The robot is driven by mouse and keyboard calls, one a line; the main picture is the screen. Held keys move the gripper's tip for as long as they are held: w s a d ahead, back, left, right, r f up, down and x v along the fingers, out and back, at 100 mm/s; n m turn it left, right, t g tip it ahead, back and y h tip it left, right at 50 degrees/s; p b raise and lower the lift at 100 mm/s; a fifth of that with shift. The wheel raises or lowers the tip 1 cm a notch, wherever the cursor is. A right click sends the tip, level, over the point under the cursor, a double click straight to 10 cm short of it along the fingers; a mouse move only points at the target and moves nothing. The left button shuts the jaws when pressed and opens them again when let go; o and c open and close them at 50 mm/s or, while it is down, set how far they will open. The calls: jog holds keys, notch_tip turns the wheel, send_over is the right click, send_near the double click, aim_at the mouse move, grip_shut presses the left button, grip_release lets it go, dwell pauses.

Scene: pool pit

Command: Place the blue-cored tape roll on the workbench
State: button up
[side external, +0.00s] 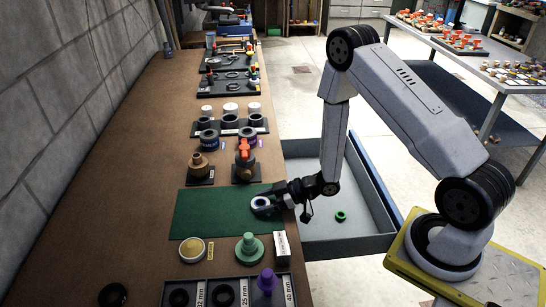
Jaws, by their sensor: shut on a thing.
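My gripper (266,203) is over the right part of a green mat (205,215) on the brown workbench (130,165). It is shut on a small dark roll with a pale bluish core (261,202), which I take to be the blue-cored tape roll. The roll is low, at or just above the mat; I cannot tell whether it touches. The fingers partly hide it.
Fittings (199,167) and a red-handled valve (244,158) stand behind the mat. In front are a yellow-topped round piece (192,249), a green knobbed piece (249,247) and a white block (282,248). A grey drawer (345,245) holds a green ring (340,215).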

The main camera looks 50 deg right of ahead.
jog(key=o, duration=1.3)
jog(key=shift+c, duration=0.2)
jog(key=shift+d+r, duration=0.1)
jog(key=shift+r, duration=0.05)
jog(key=v, duration=1.2)
